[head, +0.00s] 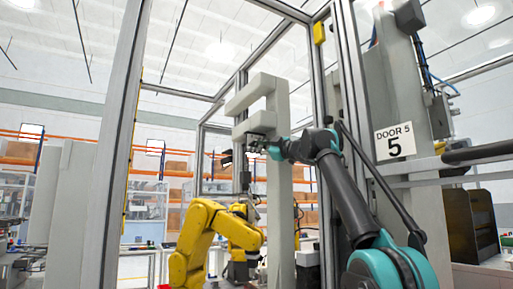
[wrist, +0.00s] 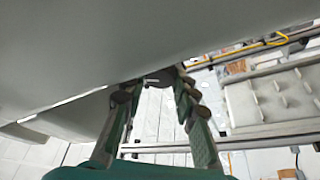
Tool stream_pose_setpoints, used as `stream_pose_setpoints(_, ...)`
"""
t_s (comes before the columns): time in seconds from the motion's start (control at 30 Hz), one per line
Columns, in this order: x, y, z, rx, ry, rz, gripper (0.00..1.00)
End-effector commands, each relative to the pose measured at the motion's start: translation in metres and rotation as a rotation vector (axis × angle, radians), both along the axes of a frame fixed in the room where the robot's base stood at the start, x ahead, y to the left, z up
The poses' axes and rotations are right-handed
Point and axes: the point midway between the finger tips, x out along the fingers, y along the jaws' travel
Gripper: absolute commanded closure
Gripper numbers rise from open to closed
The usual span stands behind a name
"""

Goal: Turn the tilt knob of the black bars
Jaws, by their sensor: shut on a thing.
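My gripper (head: 258,150) is at the end of my teal and dark arm, beside the pale grey post (head: 279,185) with stubby side arms. Small black parts (head: 227,160) show just left of it; I cannot make out the black bars clearly. In the wrist view my gripper (wrist: 152,86) has its two teal fingers angled inward on a small dark rounded piece, the knob (wrist: 160,76). The knob is partly hidden by the fingertips, and its turn angle cannot be told. A large grey surface (wrist: 150,35) covers the area right above the fingers.
A yellow robot arm (head: 200,235) stands left of the post. Metal frame uprights (head: 118,150) enclose the space. A grey column with a "DOOR 5" sign (head: 395,141) and a rail stand at right. Orange shelving (head: 175,165) is far behind.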

Motion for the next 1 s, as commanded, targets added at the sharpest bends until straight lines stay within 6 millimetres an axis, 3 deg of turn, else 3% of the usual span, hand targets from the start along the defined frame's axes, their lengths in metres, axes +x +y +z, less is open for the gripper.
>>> stream_pose_setpoints(0.27, 0.0, 0.001, 0.0, 0.0, 0.0, 0.001, 1.0)
stream_pose_setpoints(0.3, 0.0, 0.001, 0.0, 0.0, 0.0, 0.001, 0.67)
stream_pose_setpoints(0.43, 0.0, 0.0, 0.0, 0.0, 0.001, 0.002, 0.51)
stream_pose_setpoints(0.77, -0.001, -0.001, 0.0, 0.001, 0.001, 0.0, 0.51)
stream_pose_setpoints(1.0, -0.011, -0.015, -0.004, 0.002, 0.002, -0.002, 0.51)
